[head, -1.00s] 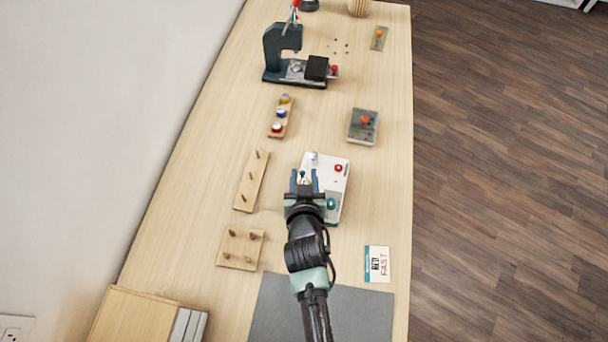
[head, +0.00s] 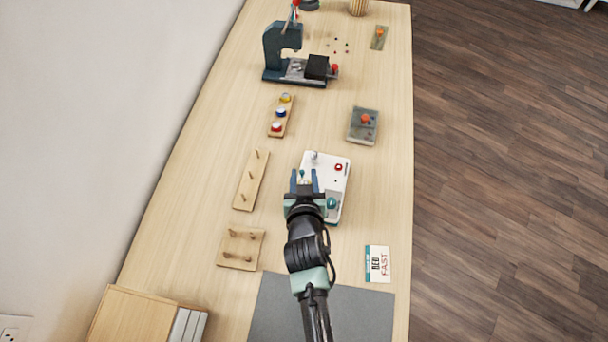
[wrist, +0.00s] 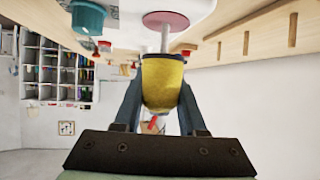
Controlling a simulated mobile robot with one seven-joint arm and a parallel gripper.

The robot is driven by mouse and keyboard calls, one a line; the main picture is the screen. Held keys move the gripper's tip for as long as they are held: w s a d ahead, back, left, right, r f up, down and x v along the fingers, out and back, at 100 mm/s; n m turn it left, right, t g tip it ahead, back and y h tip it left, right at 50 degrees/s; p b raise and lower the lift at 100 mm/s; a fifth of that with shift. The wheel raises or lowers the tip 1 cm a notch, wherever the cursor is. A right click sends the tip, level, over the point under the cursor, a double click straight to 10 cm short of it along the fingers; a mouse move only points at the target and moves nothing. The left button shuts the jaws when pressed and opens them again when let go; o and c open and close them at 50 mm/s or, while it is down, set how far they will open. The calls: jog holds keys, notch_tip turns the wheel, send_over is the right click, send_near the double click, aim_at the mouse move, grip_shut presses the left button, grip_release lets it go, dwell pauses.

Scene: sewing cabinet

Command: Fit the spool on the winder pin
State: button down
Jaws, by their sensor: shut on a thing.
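My gripper (head: 304,180) is over the left side of the white winder (head: 322,178). In the wrist view the gripper (wrist: 161,98) is shut on a yellow spool (wrist: 163,80), with a finger on each side. In the head view the spool is mostly hidden by the gripper.
The winder also bears a teal knob (head: 331,203) and a red ring (head: 339,167). Peg boards (head: 262,161) (head: 227,255) stand to the left. A rack with coloured spools (head: 278,128), a grey box with a red knob (head: 355,133) and a dark press (head: 273,58) stand farther back.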

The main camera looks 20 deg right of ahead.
jog(key=shift+f+b, duration=1.4)
jog(key=shift+f, duration=0.05)
dwell(1.7)
jog(key=shift+c, duration=2)
grip_release()
jog(key=shift+s+r, duration=0.1)
jog(key=v, duration=1.2)
jog(key=shift+s, duration=0.35)
jog(key=shift+w+a+r, duration=0.1)
jog(key=shift+a+r, duration=0.05)
jog(key=shift+r, duration=0.05)
